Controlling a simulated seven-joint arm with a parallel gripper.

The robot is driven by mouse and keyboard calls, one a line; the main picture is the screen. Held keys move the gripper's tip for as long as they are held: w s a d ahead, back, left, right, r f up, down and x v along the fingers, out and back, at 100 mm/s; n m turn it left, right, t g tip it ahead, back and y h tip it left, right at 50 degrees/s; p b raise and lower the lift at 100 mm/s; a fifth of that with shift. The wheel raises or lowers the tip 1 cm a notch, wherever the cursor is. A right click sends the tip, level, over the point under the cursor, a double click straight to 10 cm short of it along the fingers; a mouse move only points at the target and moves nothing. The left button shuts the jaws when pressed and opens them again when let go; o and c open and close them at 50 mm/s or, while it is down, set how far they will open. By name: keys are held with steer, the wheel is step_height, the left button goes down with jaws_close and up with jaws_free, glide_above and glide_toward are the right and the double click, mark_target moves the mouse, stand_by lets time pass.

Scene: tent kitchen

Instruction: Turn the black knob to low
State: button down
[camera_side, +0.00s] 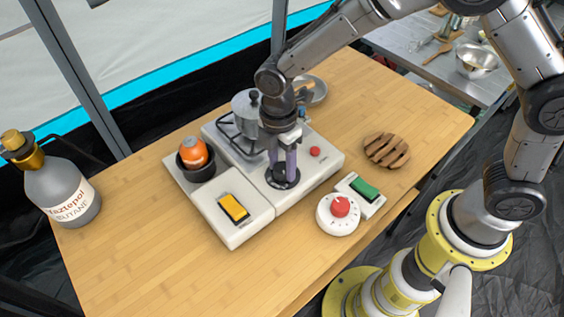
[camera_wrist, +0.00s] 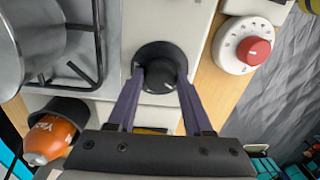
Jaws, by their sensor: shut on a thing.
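The black knob (camera_wrist: 160,64) is a round dial with a wide dark base on the white stove panel. In the wrist view my gripper (camera_wrist: 158,72) points at it, with one purple finger on each side of its raised grip. A short white mark shows on the knob, toward the lower right in that view. In the side view my gripper (camera_side: 284,178) reaches down onto the knob (camera_side: 283,184), and the fingers hide part of it. The gripper is shut on the knob. Any setting labels around it are too small to read.
On the stove (camera_side: 275,208) stand a metal pot (camera_side: 245,118), an orange can in a black cup (camera_side: 194,154) and a yellow switch (camera_side: 233,208). A white timer with a red knob (camera_side: 340,207), a green switch (camera_side: 364,188) and a wooden trivet (camera_side: 386,150) lie nearby. A butane bottle (camera_side: 62,190) stands left.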

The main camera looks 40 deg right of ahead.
mark_target(279, 165)
steer(key=shift+r, duration=0.1)
steer(key=shift+c, duration=1.5)
jaws_free()
step_height(279, 165, up, 14)
steer(key=shift+w, duration=0.4)
